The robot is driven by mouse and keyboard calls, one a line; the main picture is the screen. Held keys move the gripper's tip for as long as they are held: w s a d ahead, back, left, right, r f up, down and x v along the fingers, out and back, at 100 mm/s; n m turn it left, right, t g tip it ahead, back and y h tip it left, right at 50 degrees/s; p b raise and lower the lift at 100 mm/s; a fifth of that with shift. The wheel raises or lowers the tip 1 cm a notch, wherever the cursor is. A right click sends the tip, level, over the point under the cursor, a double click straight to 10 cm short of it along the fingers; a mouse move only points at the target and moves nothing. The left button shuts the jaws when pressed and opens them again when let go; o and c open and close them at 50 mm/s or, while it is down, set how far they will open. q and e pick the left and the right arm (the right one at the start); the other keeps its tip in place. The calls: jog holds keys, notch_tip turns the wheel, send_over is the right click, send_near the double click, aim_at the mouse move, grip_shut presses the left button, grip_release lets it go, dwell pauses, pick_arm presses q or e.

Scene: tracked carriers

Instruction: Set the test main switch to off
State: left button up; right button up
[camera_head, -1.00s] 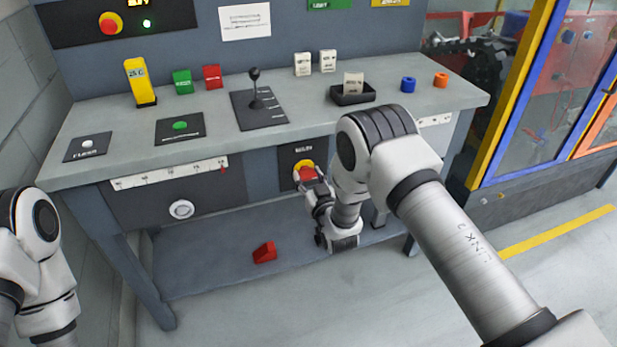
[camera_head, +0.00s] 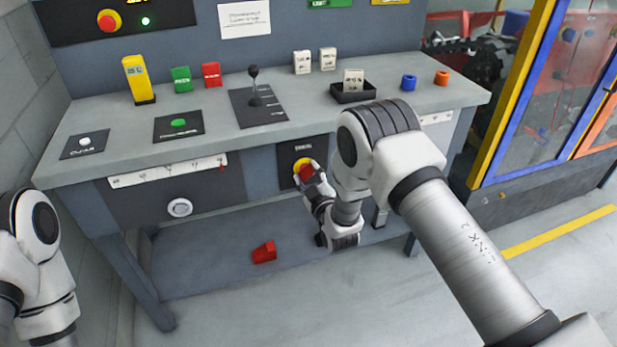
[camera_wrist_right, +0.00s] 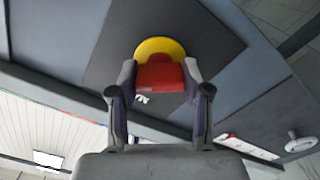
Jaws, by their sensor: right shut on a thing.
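The main switch is a red handle (camera_wrist_right: 160,77) on a round yellow disc (camera_wrist_right: 160,46), mounted on a dark plate (camera_wrist_right: 205,38) on the bench front. In the head view the yellow disc (camera_head: 300,163) shows just above my right gripper (camera_head: 308,176). In the right wrist view, my right gripper (camera_wrist_right: 160,82) has one finger on each side of the red handle and is shut on it. The fingers hide part of the handle's sides. The label text on the plate is too small to read surely. My left gripper is out of view; only part of my left arm shows.
The bench top (camera_head: 215,110) above carries a black lever (camera_head: 254,88), a black tray (camera_head: 352,94) and several coloured blocks. A red block (camera_head: 264,251) lies on the lower shelf (camera_head: 210,262). A slider scale (camera_head: 165,170) and a white knob (camera_head: 180,207) are left of the switch.

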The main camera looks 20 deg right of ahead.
jog(key=n+b, duration=0.1)
jog(key=n, duration=0.4)
jog(key=shift+n, duration=0.3)
jog(key=n+b, duration=0.1)
jog(key=n, duration=0.3)
jog(key=shift+n, duration=0.4)
jog(key=o, duration=1.2)
jog(key=shift+c, duration=0.2)
jog(key=s, duration=1.2)
jog(key=shift+d, duration=0.15)
